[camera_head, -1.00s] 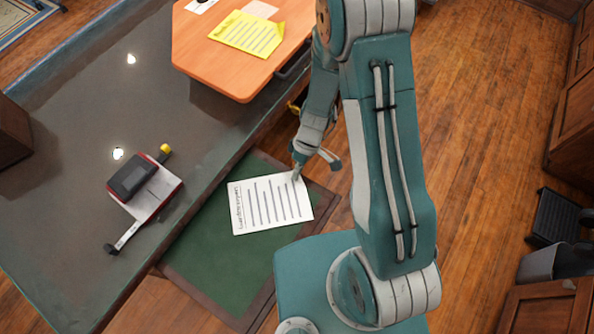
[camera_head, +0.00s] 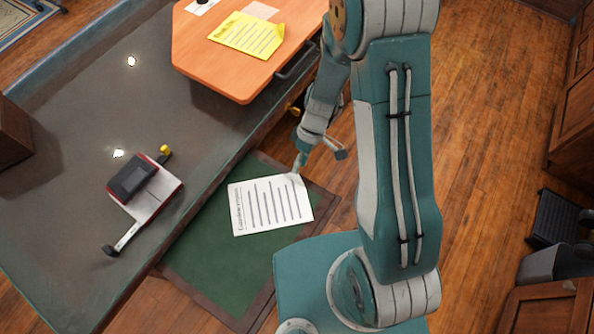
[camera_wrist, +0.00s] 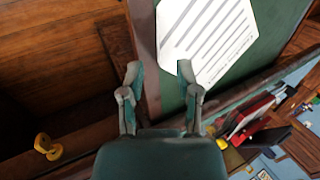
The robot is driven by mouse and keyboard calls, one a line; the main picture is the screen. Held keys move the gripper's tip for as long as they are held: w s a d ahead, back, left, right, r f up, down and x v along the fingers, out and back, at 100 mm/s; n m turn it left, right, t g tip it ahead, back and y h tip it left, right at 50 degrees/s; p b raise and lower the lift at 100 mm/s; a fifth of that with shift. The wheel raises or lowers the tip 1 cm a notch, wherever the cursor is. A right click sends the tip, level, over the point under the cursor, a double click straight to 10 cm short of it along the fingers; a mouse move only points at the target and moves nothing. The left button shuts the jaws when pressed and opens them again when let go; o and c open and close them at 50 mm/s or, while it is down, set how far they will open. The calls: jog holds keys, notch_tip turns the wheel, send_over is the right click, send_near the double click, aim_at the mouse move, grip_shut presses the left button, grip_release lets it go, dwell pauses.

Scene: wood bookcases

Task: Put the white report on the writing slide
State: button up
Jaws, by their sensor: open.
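The white report (camera_head: 268,204), a sheet with dark printed lines, lies flat on the green-topped writing slide (camera_head: 212,262), which has a brown border and extends from the desk. In the wrist view the report (camera_wrist: 205,38) lies just beyond the fingertips, on the green slide surface (camera_wrist: 262,25). My gripper (camera_head: 318,160) is at the report's upper right corner in the head view. In the wrist view my gripper (camera_wrist: 160,72) is open, its two fingers apart with nothing between them.
A red-and-white device with a dark top (camera_head: 140,190) stands on the grey desk (camera_head: 70,255). A yellow sheet (camera_head: 247,34) lies on an orange board (camera_head: 215,65) at the back. Wood floor (camera_head: 480,150) is open on the right. A bin (camera_head: 545,264) stands at the far right.

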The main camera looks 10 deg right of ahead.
jog(key=d+r+m+t+h, duration=0.1)
jog(key=d+r+m+t, duration=0.15)
jog(key=r, duration=0.85)
jog(key=d+r+m+t, duration=0.2)
jog(key=d+r, duration=0.1)
jog(key=r, duration=0.9)
jog(key=s+d+r+m+t+h, duration=0.2)
jog(key=s+r+m+t, duration=0.3)
jog(key=s+r, duration=0.5)
jog(key=shift+d, duration=0.8)
